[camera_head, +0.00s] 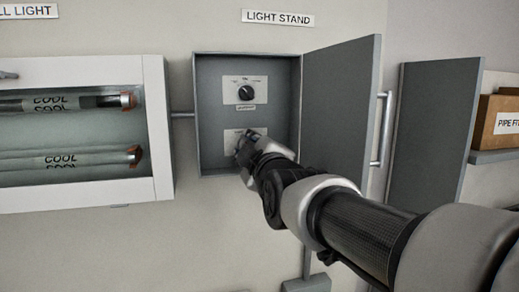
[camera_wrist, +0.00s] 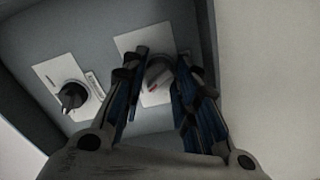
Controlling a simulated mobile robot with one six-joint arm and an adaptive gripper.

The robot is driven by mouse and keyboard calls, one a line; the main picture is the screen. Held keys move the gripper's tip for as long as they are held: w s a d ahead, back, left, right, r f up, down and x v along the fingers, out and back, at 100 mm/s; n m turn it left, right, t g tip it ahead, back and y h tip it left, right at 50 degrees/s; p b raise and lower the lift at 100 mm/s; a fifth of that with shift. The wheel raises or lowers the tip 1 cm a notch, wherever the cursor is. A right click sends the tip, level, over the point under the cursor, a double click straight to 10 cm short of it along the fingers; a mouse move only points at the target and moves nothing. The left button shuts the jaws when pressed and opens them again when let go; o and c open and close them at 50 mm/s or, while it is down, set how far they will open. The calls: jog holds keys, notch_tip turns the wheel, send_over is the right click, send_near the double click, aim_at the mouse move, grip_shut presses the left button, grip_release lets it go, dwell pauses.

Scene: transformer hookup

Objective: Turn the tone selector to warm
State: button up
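The grey control box (camera_head: 216,120) under the LIGHT STAND sign stands open with two dials inside. The upper dial (camera_head: 246,92) is a black knob on a pale plate; it also shows at the left in the wrist view (camera_wrist: 73,96). The lower dial's plate (camera_head: 231,136) is mostly hidden behind my gripper (camera_head: 245,148). In the wrist view, that dial's grey knob (camera_wrist: 158,72) with a red mark sits between the fingers of my gripper (camera_wrist: 163,58). The fingers are apart, around the knob; contact cannot be told. The dial labels are too small to read.
The box door (camera_head: 338,110) is swung open to the right, with a bar handle (camera_head: 386,130), close to my arm. A white lamp case (camera_head: 160,130) with COOL tubes is at left. A cardboard box (camera_head: 497,122) sits on a shelf at far right.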

jog(key=o, duration=0.4)
jog(key=v, duration=1.2)
